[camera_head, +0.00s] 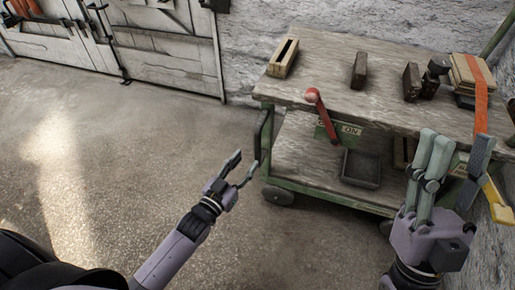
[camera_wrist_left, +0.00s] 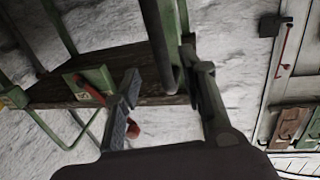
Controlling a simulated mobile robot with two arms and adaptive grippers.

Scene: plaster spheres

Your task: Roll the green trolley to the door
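The green trolley (camera_head: 320,197) stands at the right of the head view, with a green metal frame and two worn wooden shelves. A dark upright handle (camera_head: 263,135) is at its left end. My left gripper (camera_head: 247,164) is open and empty, just left of this handle. In the left wrist view, my left gripper's fingers (camera_wrist_left: 168,105) are apart with a dark handle bar (camera_wrist_left: 157,45) between or behind them; contact is unclear. My right gripper (camera_head: 455,157) is open in front of the trolley's right part. The white door (camera_head: 165,50) is at the upper left.
The top shelf bears a wooden box (camera_head: 283,58), dark blocks (camera_head: 359,71) and a strapped stack (camera_head: 473,78). A red lever (camera_head: 322,115) is at its front edge. A grey tray (camera_head: 361,168) is on the lower shelf. Bare floor (camera_head: 130,140) lies towards the door.

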